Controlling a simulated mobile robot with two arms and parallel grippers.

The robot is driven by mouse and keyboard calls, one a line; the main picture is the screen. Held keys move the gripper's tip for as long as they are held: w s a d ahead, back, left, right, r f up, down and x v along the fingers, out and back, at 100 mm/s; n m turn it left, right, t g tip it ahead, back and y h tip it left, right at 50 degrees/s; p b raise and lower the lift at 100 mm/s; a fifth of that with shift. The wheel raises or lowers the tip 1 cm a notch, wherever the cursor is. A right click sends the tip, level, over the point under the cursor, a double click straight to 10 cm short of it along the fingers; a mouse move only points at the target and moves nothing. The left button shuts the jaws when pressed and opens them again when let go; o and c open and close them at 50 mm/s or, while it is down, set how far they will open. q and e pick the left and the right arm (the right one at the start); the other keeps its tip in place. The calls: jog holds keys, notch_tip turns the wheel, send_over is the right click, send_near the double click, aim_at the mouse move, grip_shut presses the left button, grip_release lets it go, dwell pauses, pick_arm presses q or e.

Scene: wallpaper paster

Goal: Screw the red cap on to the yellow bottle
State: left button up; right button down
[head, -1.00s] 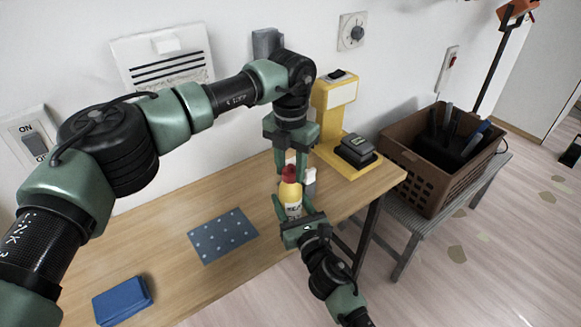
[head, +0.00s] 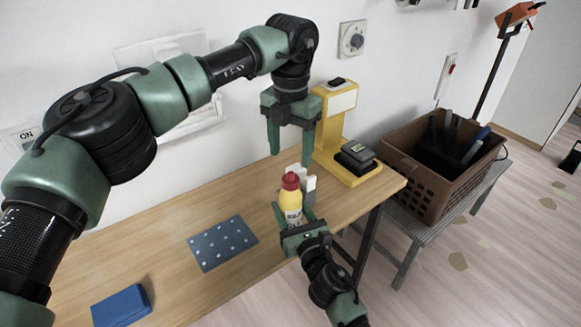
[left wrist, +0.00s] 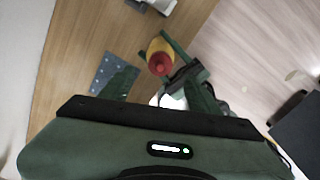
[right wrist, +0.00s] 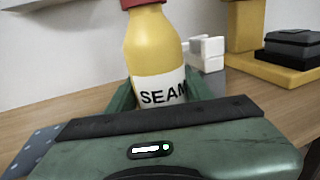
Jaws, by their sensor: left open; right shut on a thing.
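The yellow bottle (head: 291,200) stands upright with a white label, and the red cap (head: 290,181) sits on its top. My right gripper (head: 293,222) is shut on the bottle's lower body from the front. The right wrist view shows the bottle (right wrist: 153,48) between its fingers, with only the lower edge of the cap (right wrist: 142,3) visible. My left gripper (head: 291,150) is open and empty, above the bottle and apart from the cap. In the left wrist view the cap (left wrist: 160,63) lies beyond its open fingers (left wrist: 160,92).
White blocks (head: 308,184) stand just behind the bottle. A yellow stand (head: 335,130) with a black device (head: 355,155) is to the right. A dotted blue mat (head: 222,243) and a blue box (head: 121,306) lie left. A brown crate (head: 410,172) is beyond the table's right edge.

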aim_at(295, 217)
pick_arm(q)
jog(key=shift+r, duration=2.3)
pick_arm(e)
jog(key=c, duration=0.5)
grip_release()
jog(key=shift+s, duration=0.1)
pick_arm(q)
jog(key=shift+f, duration=0.1)
pick_arm(e)
jog(key=v, duration=0.7)
jog(key=shift+s+d, duration=0.15)
jog(key=shift+s, duration=0.15)
